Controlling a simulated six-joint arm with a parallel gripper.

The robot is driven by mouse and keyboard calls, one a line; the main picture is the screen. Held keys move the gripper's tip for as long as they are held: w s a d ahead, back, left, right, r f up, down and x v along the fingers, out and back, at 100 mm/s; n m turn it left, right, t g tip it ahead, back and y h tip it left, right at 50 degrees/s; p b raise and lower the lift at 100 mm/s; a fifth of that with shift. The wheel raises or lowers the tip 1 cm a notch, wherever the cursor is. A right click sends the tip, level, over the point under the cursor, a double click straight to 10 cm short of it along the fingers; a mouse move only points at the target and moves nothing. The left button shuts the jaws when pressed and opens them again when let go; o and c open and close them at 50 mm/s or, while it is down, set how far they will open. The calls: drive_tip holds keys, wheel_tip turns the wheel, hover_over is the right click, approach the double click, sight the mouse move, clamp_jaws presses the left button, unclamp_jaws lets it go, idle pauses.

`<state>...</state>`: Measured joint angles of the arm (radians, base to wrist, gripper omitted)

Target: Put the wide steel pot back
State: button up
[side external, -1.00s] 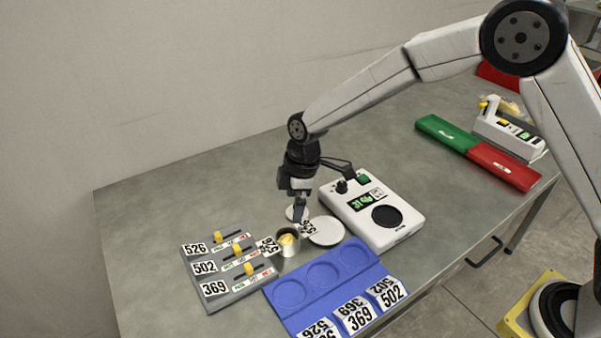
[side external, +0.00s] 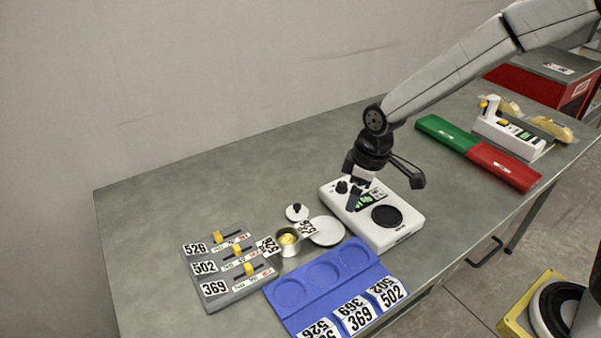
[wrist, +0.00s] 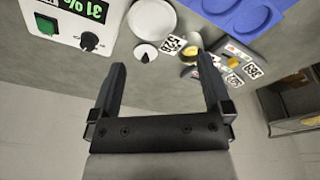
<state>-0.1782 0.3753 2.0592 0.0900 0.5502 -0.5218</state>
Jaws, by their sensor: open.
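A small steel pot (side external: 289,248) with yellow contents stands uncovered on the table, with 526 tags beside it. It also shows in the wrist view (wrist: 188,58), partly behind a finger. A round lid (side external: 297,213) with a black knob lies just behind it; a pale round plate (side external: 326,231) is at its right. The blue tray (side external: 327,286) in front has three empty round recesses and cards 526, 369 and 502. My gripper (side external: 354,203) is open and empty, above the white meter's left part, right of the pot. Its two fingers (wrist: 162,65) are apart in the wrist view.
The white meter (side external: 402,229) has a lit display, knob and black disc. A grey slider board (side external: 217,293) marked 526, 502, 369 lies left of the pot. A green-and-red bar (side external: 440,131) and a white device (side external: 507,133) sit further right. The back left table is clear.

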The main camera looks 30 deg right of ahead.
drive_tip(key=s+d+m+t, duration=0.1)
drive_tip(key=s+d+m, duration=0.6)
drive_tip(key=s, duration=0.5)
drive_tip(key=shift+s+d+r+h, duration=0.3)
drive_tip(key=shift+d+h, duration=0.1)
drive_tip(key=shift+d, duration=0.2)
